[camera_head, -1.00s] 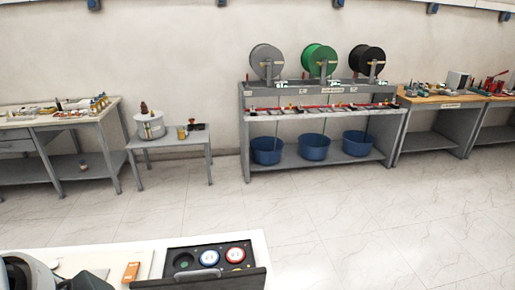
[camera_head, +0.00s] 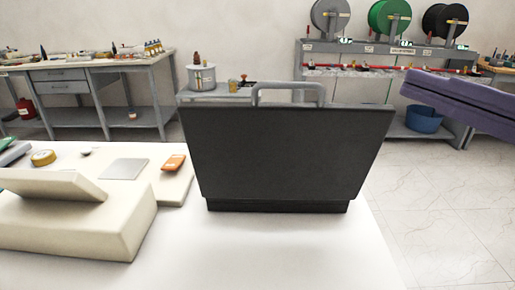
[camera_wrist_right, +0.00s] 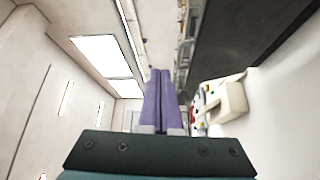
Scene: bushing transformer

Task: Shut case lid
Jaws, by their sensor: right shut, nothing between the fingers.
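The black case (camera_head: 280,206) stands on the white table with its lid (camera_head: 285,150) raised, its broad back face towards me. A grey handle (camera_head: 288,88) rises at the lid's top edge. The lid hides the case's inside. My right gripper (camera_head: 407,88), with purple fingers, is to the right of the lid near its upper edge, apart from it in the picture. In the right wrist view its fingers (camera_wrist_right: 160,78) are pressed together and empty, and the dark lid (camera_wrist_right: 240,40) fills the upper right. My left gripper is not in view.
On the white table (camera_head: 290,255), a cream box-like thing (camera_head: 75,215) and an orange device (camera_head: 174,162) stand left of the case. The table is bare in front and at right. Benches (camera_head: 95,80) and a reel rack (camera_head: 340,75) stand behind, across the floor.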

